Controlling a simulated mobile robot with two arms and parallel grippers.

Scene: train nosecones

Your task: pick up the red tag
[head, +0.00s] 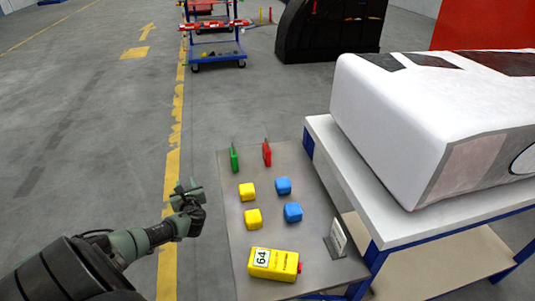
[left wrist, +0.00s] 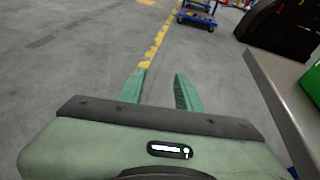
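The red tag (head: 267,154) stands upright near the far edge of the grey table (head: 310,253) in the head view. A green tag (head: 234,160) stands to its left. My left gripper (head: 189,188) is beyond the table's left edge, apart from the red tag and to its lower left. In the left wrist view its two green fingers (left wrist: 158,88) are spread with nothing between them. The red tag does not show in the left wrist view. My right gripper is not in view.
Two yellow blocks (head: 248,191) and two blue blocks (head: 283,186) sit mid-table. A yellow box marked 64 (head: 274,264) lies near the front, with a small stand (head: 336,238) to its right. A large white nosecone (head: 400,115) on a bench borders the right.

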